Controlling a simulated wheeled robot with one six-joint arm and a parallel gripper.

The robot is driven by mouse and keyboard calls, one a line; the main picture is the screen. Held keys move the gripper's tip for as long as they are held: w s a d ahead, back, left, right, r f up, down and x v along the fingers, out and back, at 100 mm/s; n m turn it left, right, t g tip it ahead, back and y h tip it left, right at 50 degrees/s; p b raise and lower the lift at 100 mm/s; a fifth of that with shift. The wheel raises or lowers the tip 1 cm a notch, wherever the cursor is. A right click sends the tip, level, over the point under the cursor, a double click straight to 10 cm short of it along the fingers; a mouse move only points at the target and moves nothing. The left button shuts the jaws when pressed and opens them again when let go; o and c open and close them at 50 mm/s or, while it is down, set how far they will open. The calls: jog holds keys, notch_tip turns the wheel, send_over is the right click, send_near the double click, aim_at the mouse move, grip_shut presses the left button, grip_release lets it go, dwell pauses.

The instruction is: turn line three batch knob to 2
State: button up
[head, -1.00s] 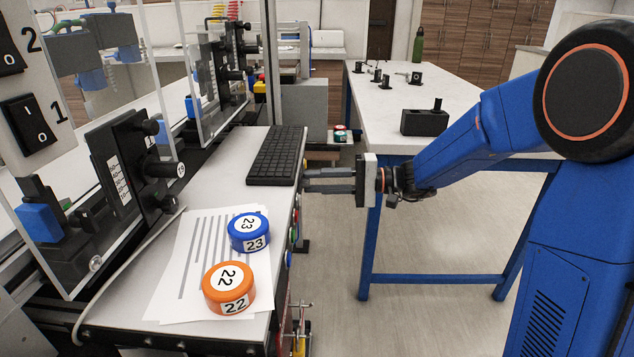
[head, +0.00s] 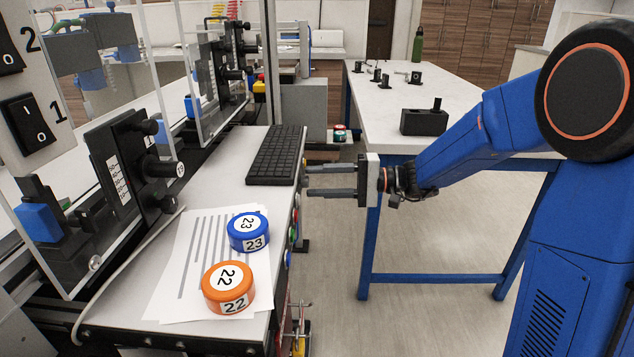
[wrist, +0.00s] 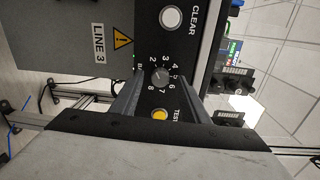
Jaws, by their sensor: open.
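In the wrist view the batch knob (wrist: 160,77) is a small dark round dial on a black panel, ringed by white numerals. The panel carries a LINE 3 label (wrist: 98,41). I cannot tell which numeral the knob points to. My gripper (wrist: 178,68) is open, with one finger on each side of the dial area; it appears apart from the knob. In the head view my gripper (head: 308,180) is open and empty, facing the conveyor's right side. The knob's face is hidden there.
A white CLEAR button (wrist: 169,17) and a yellow TEST button (wrist: 159,114) flank the knob. On the conveyor top lie a keyboard (head: 276,155), a blue 23 puck (head: 248,232) and an orange 22 puck (head: 228,288). A white-topped table (head: 455,110) stands behind my arm.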

jog(key=d, duration=1.6)
jog(key=shift+s+d+r, duration=0.2)
jog(key=shift+d+r, duration=0.15)
jog(key=shift+d, duration=0.05)
